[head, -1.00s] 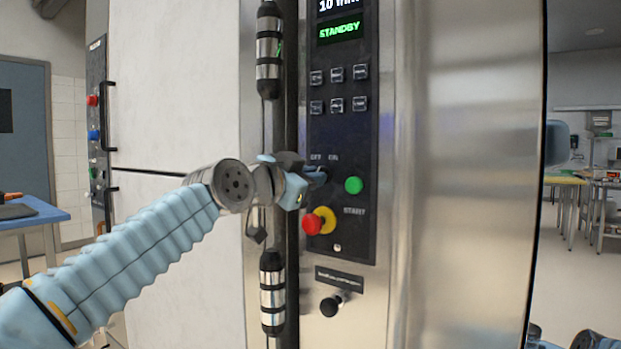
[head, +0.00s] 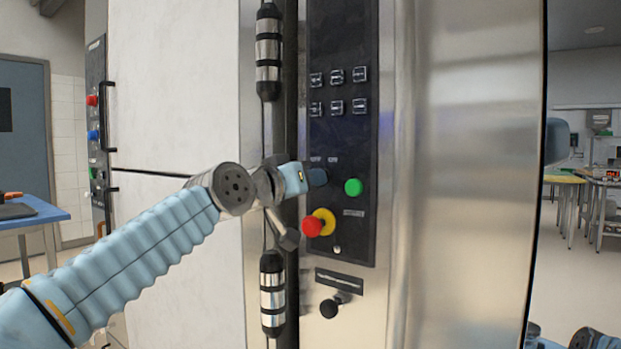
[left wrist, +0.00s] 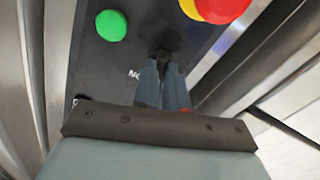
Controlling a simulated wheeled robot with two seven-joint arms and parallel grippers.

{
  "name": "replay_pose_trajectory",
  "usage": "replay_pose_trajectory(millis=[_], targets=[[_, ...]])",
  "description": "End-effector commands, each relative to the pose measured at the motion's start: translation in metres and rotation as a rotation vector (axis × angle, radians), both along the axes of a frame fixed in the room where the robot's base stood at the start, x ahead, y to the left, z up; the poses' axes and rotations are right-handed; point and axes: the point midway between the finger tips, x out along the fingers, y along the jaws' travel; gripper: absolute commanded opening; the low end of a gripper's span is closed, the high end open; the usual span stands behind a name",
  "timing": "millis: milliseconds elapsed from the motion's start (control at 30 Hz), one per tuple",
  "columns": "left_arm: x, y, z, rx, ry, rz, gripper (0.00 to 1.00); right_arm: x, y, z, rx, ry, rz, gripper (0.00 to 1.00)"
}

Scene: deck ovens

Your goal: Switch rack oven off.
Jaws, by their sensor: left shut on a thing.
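The rack oven's black control panel (head: 343,130) is on the steel front, and its display area at the top is dark. My left gripper (head: 316,178) is at the OFF/ON switch, just left of the green button (head: 353,187). In the left wrist view its fingers (left wrist: 163,80) are closed together on the dark switch knob (left wrist: 162,60). The fingers and wrist hide most of the knob in the head view.
A red stop button (head: 312,227) on a yellow collar sits just below my left gripper. A black vertical handle bar (head: 271,278) runs left of the panel, behind my wrist. A black knob (head: 329,308) sits lower down.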

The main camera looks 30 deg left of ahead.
Motion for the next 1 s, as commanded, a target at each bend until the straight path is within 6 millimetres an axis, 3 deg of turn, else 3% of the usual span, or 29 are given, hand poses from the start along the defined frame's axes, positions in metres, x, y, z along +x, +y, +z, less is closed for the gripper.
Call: replay_pose_trajectory(millis=[400, 933, 967, 1000], targets=[[0.0000, 0.0002, -0.0005, -0.183, 0.017, 0.000, 0.00, 0.0000, 0.0002, 0.0050, 0.001, 0.000, 0.001, 0.43], [0.0000, 0.0000, -0.0007, -0.209, 0.018, -0.001, 0.00, 0.0000, 0.0002, 0.0053, 0.001, 0.000, 0.001, 0.43], [0.0000, 0.0000, -0.0007, -0.209, 0.018, -0.001, 0.13, 0.0000, 0.0002, 0.0053, 0.001, 0.000, 0.001, 0.43], [0.0001, 0.0000, -0.0008, -0.209, 0.018, -0.001, 0.19, 0.0000, 0.0002, 0.0053, 0.001, 0.000, 0.001, 0.43]])
